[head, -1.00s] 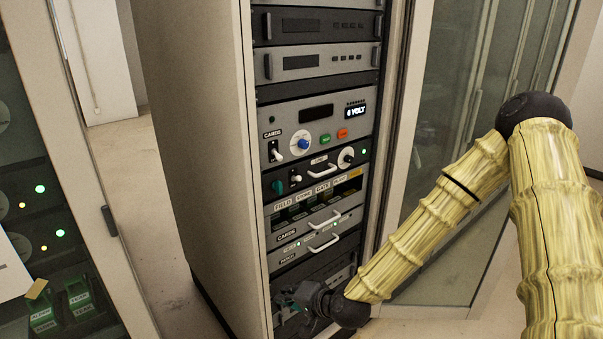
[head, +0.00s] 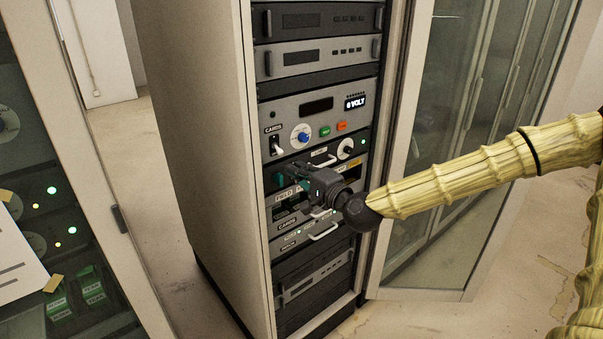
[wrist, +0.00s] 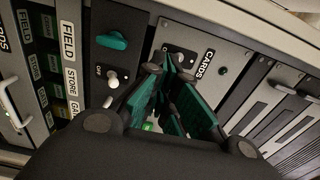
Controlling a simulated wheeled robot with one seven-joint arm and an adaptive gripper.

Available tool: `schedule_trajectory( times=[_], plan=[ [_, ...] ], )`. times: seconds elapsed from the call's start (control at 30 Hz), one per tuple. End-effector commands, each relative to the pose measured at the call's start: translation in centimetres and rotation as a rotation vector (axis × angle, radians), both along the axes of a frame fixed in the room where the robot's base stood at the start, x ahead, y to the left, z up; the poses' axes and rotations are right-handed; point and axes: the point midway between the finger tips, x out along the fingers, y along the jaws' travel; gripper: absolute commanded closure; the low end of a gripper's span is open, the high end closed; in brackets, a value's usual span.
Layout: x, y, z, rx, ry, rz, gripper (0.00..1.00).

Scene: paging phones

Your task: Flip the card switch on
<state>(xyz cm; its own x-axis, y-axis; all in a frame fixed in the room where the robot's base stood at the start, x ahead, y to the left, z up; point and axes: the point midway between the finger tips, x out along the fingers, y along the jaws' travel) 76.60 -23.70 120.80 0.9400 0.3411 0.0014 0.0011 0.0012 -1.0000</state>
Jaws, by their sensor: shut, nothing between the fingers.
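The card switch (head: 278,148) is a white toggle under the CARDS label on the grey VOLT panel. In the head view its lever points down. My gripper (head: 288,171) is shut and empty, just below and in front of this switch, at the small panel beneath. In the wrist view the CARDS label (wrist: 207,62) is right of my gripper (wrist: 172,68). The teal-padded fingers cover much of the panel beside that label, so the card switch's lever is not clear there. I cannot tell whether the fingers touch anything.
A second white toggle (wrist: 113,78) marked OFF and a teal knob (wrist: 112,40) sit close to the fingers. A blue dial (head: 303,138) and green and orange buttons are right of the card switch. Drawer handles (head: 323,231) stick out below. The rack's frame edges the left.

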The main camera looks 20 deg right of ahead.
Motion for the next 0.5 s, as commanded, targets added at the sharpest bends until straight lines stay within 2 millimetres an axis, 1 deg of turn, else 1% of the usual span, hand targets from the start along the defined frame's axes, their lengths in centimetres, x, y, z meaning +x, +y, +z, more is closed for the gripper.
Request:
schedule_trajectory(
  times=[0.5],
  plan=[
    [4.5, 1.7, -0.4, -0.001, 0.001, 0.001, 1.00]
  ],
)
